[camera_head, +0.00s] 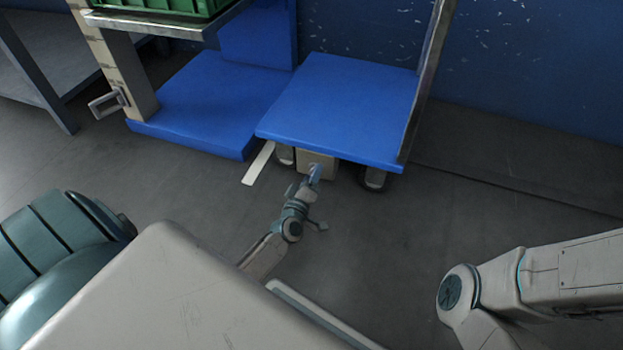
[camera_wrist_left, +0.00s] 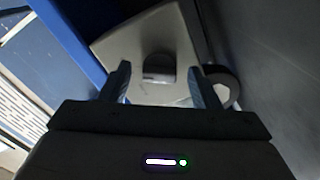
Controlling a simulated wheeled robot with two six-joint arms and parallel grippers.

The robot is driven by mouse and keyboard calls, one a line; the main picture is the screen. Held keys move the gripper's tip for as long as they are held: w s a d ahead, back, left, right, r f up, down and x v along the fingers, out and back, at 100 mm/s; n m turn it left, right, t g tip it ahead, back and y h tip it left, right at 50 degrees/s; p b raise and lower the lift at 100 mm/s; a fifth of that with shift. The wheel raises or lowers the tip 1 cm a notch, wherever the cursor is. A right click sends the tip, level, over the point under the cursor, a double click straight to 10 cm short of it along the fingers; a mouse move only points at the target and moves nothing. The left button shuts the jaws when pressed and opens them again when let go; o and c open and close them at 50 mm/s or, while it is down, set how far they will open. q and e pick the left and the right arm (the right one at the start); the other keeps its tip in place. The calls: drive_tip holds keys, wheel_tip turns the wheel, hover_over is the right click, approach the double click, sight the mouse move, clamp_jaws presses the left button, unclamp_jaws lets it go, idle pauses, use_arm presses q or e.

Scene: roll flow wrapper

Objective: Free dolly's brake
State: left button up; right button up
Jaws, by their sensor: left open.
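The dolly (camera_head: 340,105) is a blue platform low over the floor, with a grey upright at its right side. A beige box (camera_head: 327,162) sits under its front edge between the dark casters. The left wrist view shows the box (camera_wrist_left: 125,48) close up, with a dark rounded tab (camera_wrist_left: 158,66) on its face, which looks like the brake. My left gripper (camera_head: 316,172) is at the box. In its wrist view the open fingers (camera_wrist_left: 160,75) stand on either side of the tab; I cannot tell how deep they reach. My right gripper is out of view.
A caster (camera_head: 374,180) stands right of the box. A pale strip (camera_head: 258,163) lies on the floor to the left. A blue base (camera_head: 205,100) and a stand with a green crate (camera_head: 165,6) are at upper left.

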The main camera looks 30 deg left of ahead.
use_arm(q)
drive_tip(key=c, duration=1)
drive_tip(key=n, duration=0.5)
drive_tip(key=n+b, duration=0.1)
drive_tip(key=n, duration=0.5)
drive_tip(key=shift+r+n, duration=0.2)
drive_tip(key=shift+n, duration=0.4)
drive_tip(key=o, duration=1)
